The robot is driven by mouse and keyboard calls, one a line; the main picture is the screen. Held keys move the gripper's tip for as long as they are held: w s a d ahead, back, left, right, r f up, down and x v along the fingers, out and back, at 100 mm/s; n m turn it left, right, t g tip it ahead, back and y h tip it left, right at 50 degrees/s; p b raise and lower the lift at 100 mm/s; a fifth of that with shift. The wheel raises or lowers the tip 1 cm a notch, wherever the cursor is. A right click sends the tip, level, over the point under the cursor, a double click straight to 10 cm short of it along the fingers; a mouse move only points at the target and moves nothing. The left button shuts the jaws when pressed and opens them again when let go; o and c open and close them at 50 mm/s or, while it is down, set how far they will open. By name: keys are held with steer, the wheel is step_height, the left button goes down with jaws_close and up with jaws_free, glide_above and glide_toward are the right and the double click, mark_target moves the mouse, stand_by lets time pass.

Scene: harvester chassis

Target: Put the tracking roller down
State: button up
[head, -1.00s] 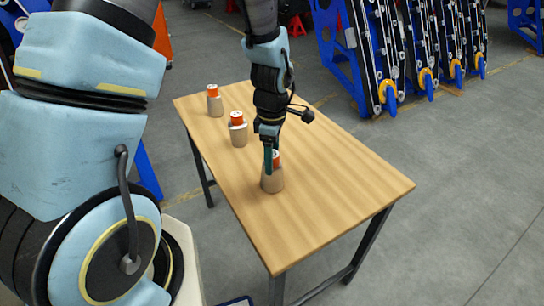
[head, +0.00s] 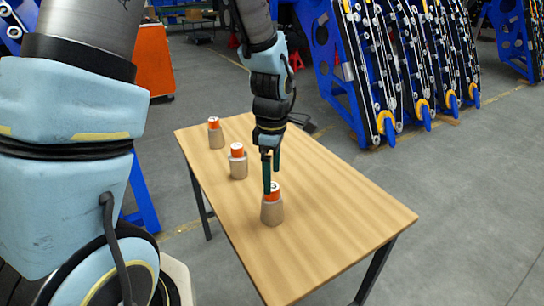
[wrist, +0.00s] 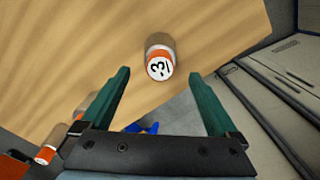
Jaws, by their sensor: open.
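The tracking roller, an orange cylinder with a white top (head: 275,188), stands upright in a tan cup-like holder (head: 272,212) on the table. In the wrist view the roller's white top (wrist: 159,66) bears a black "3" mark. My gripper (head: 272,178) is open, with its dark green fingers pointing down just above and beside the roller's top. In the wrist view the fingers of my gripper (wrist: 160,76) are spread wide, with nothing between them; the roller shows beyond the fingertips. One finger partly covers the roller in the head view.
Two more orange rollers stand in tan holders on the wooden table (head: 340,205), one in the middle (head: 237,152) and one farther back (head: 214,123). The table's right side is clear. Blue racks with belts (head: 385,80) stand on the floor behind.

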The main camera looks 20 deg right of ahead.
step_height(320, 180, up, 6)
steer(key=shift+r+b, duration=0.2)
steer(key=shift+b, duration=0.1)
steer(key=w+a+m+t, duration=0.1)
steer(key=a+m, duration=1.1)
steer(key=a, duration=1.3)
steer(key=shift+a+r+t, duration=0.15)
steer(key=shift+a+t, duration=0.05)
steer(key=shift+t, duration=0.1)
steer(key=shift+w, duration=0.15)
